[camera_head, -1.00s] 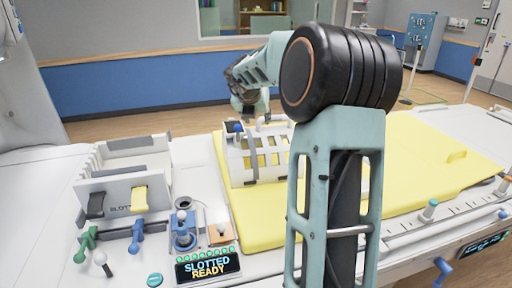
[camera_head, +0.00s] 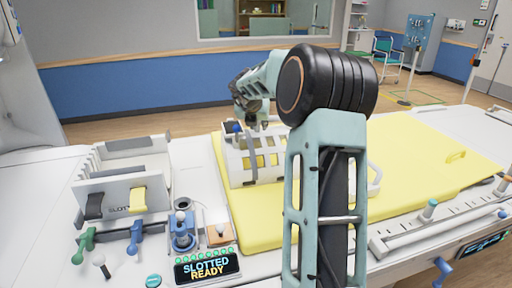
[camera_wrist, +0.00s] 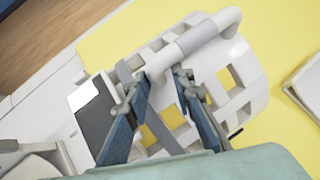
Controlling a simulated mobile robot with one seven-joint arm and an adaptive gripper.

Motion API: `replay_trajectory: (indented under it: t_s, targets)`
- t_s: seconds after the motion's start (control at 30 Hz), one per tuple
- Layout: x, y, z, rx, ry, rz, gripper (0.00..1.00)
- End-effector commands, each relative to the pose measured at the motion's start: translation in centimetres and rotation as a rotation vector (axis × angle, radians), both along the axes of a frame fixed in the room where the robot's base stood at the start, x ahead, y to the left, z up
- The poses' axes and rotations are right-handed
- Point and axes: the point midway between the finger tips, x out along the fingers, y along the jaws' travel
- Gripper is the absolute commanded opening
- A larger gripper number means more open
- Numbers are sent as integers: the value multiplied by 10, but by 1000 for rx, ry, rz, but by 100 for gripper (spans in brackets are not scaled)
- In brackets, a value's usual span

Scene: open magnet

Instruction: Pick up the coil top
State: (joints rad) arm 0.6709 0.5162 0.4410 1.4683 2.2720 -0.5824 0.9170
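The coil top is a white lattice shell (camera_head: 235,167) with grey straps, lying on the yellow mat (camera_head: 262,232) in the head view. In the wrist view its openwork (camera_wrist: 240,98) fills the middle, with a grey-and-white bar handle (camera_wrist: 195,40) along its upper side. My gripper (camera_wrist: 161,77) has two blue fingers spread apart over the shell, with the tips close to the lower end of the handle. I cannot tell whether they touch it. In the head view my gripper (camera_head: 254,118) is above the shell's top edge, partly hidden by my arm.
A white slotted rack (camera_head: 125,185) with black and yellow clips stands to the left. Beside it are a blue knob fixture (camera_head: 182,232) and a display (camera_head: 207,266) reading "SLOTTED READY". A rail with knobs (camera_head: 430,215) runs along the right front. The mat right of my arm is largely clear.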

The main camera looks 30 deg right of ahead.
Motion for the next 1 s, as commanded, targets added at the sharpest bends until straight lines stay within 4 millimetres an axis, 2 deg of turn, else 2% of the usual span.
replay_trajectory:
  t_s: [0.03, 0.1, 0.13, 0.77, 1.0]
  targets:
    - [1, 1, 1, -1, -2, 3, 9]
    - [1, 1, 1, -2, -2, 3, 1]
    - [1, 1, 1, -2, -2, 3, 0]
    - [1, 0, 6, -6, -7, 4, 0]
    - [2, -1, 21, -7, -7, 2, 0]
